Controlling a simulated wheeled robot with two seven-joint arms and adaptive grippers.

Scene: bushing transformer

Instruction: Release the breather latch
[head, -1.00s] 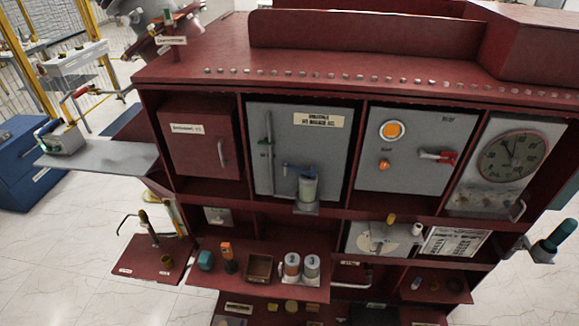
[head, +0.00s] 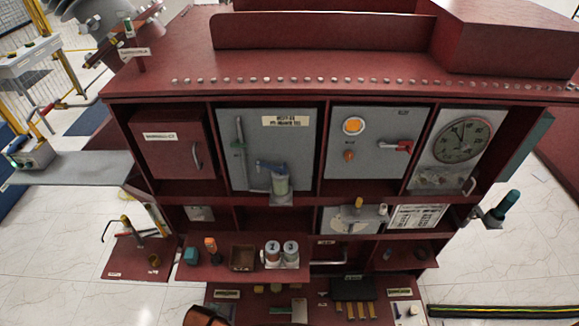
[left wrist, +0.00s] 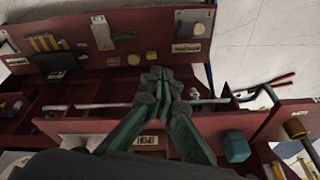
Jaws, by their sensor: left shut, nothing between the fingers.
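The breather unit (head: 280,180) is a pale greenish jar on a grey panel (head: 302,148) in the upper row of the red cabinet, in the head view. A blue-grey lever or latch part (head: 268,167) sits at the top of the jar. Left of it is a vertical rod with a green piece (head: 239,145). My left gripper (left wrist: 158,76) shows in the left wrist view, its green fingers together and empty, over the lower shelves. The breather cannot be made out in that view. My right gripper is not in view.
A red door (head: 172,150) is left of the breather panel, and a panel with an orange lamp (head: 353,126) and red handle is right. Below, a shelf holds two numbered cans (head: 281,253), an open box (head: 242,258) and small items. A grey tray (head: 75,168) juts out left.

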